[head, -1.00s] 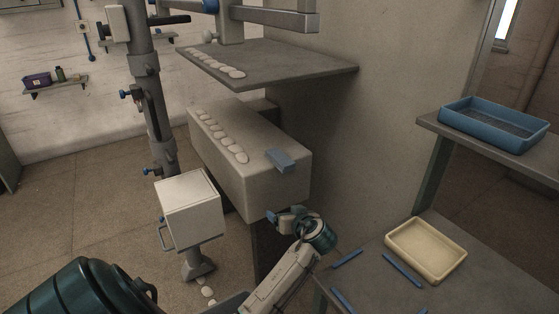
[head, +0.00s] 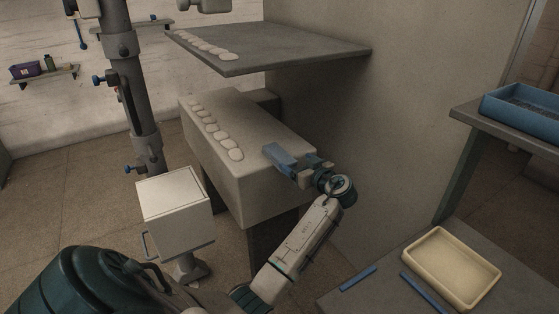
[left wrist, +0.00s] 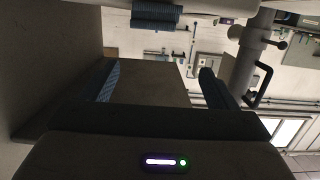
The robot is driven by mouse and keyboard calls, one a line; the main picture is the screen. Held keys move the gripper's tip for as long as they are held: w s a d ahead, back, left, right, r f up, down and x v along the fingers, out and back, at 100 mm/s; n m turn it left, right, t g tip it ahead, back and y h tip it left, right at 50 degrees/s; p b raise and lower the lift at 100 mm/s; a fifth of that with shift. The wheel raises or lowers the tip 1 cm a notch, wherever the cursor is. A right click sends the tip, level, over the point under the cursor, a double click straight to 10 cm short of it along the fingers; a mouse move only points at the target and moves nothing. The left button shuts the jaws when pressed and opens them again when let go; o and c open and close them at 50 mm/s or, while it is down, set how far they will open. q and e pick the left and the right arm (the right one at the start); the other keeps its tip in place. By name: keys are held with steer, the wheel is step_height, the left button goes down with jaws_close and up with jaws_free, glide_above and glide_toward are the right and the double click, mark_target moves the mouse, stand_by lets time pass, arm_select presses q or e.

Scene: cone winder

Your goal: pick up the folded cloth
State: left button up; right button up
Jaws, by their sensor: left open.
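The folded cloth (head: 279,156) is a small blue block-like shape on the pale box-shaped block (head: 250,182), near its right edge. It also shows in the left wrist view as a ribbed blue shape (left wrist: 155,14) at the top edge, partly cut off. My left gripper (head: 307,169) is just right of the cloth at about its height. In the left wrist view my left gripper (left wrist: 158,68) has its two blue fingers spread and nothing between them. The cloth lies beyond the fingertips, roughly in line with the gap. My right gripper is not seen.
A grey shelf (head: 290,52) with white discs juts out above the block. More white discs (head: 217,132) line the block's left edge. A pillar (head: 130,90) and white box (head: 172,205) stand left. A cream tray (head: 412,262) is on the low right table.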

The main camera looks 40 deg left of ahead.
mark_target(283, 158)
arm_select(q)
steer(key=f, duration=0.1)
steer(key=f+b, duration=0.2)
steer(key=shift+w+a+f, duration=0.25)
steer(key=shift+w+f, duration=0.1)
steer(key=shift+a+f, duration=0.1)
steer(key=shift+a, duration=0.1)
steer(key=p+x, duration=0.1)
steer(key=x, duration=0.4)
steer(key=shift+w+a, duration=0.2)
steer(key=shift+a, duration=0.2)
steer(key=p+x, duration=0.2)
steer(key=x, duration=0.1)
steer(key=shift+w+a+r, duration=0.3)
steer(key=shift+w+a+f, duration=0.1)
steer(key=shift+a+f, duration=0.1)
steer(key=shift+a, duration=0.2)
steer(key=c, duration=1.1)
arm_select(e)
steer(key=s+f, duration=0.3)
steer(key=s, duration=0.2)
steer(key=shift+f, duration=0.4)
arm_select(q)
steer(key=shift+r, duration=0.2)
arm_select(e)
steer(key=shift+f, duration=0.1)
